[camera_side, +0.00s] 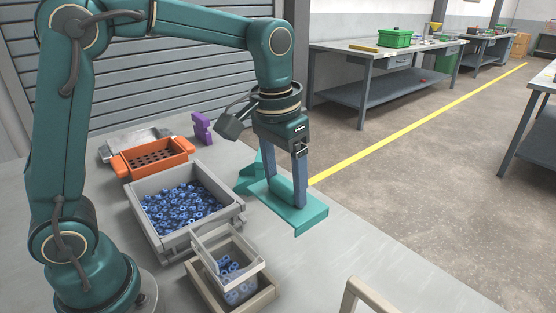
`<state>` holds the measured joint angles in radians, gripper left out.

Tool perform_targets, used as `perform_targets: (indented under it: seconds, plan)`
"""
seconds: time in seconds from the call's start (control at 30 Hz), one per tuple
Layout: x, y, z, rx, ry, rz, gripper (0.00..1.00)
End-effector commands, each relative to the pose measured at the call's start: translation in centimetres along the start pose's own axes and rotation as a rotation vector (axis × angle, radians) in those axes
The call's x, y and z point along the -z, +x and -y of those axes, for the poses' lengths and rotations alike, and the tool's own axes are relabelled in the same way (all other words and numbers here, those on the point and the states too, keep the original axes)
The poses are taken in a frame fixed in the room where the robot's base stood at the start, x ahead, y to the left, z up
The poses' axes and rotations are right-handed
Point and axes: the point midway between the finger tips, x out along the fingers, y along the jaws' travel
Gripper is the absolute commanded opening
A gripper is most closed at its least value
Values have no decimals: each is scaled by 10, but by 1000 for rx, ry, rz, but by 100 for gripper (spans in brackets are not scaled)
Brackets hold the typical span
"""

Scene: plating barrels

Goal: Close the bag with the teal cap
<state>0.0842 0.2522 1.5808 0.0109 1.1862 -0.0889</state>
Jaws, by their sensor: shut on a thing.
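A teal piece (312,217), long and flat with a raised part at its left end, is under my gripper at the middle of the view; I take it for the teal cap. My gripper (300,203) points down with its fingers shut on the teal piece. Whether the piece touches the table is hard to tell. A small clear-walled container (238,271) with blue ring parts inside stands at the lower middle, left of and nearer than my gripper. I see no plain bag; this container may be it.
The clear container stands in a beige tray (262,301). A grey bin (167,234) of blue rings, an orange perforated tray (154,157) and a purple piece (202,128) are to the left. A beige handle-like frame (352,293) is at front. The table right of the gripper is clear.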

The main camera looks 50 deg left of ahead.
Motion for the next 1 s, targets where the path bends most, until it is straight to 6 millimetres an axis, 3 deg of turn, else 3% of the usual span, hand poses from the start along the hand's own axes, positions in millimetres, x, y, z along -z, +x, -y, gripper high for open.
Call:
perform_targets:
  seconds: [0.2, 0.43, 0.67, 1.0]
  plan:
    - [-52, -28, 4, 0, 1, -4, 0]
    - [-91, -44, 7, -1, 2, -3, 0]
    - [-100, -55, 8, 0, 3, 1, 0]
    - [-101, -43, 8, 0, 3, 4, 0]
